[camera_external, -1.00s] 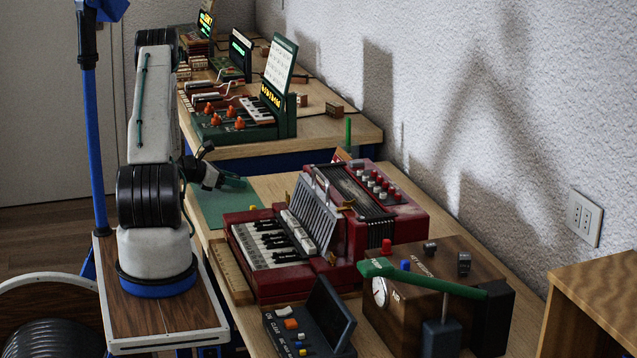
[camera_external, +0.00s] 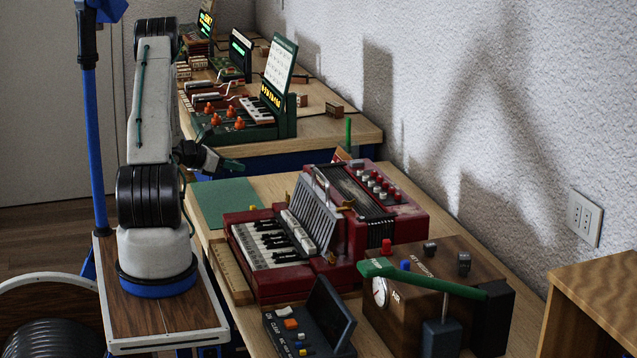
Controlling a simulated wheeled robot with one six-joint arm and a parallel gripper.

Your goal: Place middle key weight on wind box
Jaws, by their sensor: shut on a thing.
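My gripper (camera_external: 230,165), with dark green fingers, is in the air above the far end of the near bench, beyond the green mat (camera_external: 228,203). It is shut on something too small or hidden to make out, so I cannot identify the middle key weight. A red accordion-like instrument (camera_external: 262,287) with piano keys stands right of the mat, nearer the camera. A brown wooden box (camera_external: 413,313) with a round gauge and coloured knobs stands at the front right. I cannot tell for sure which is the wind box.
A green lever (camera_external: 420,280) reaches across the brown box. A dark control unit with a raised screen (camera_external: 328,312) stands at the front. Behind, another bench (camera_external: 340,133) carries a green keyboard unit (camera_external: 238,132). The green mat is mostly clear.

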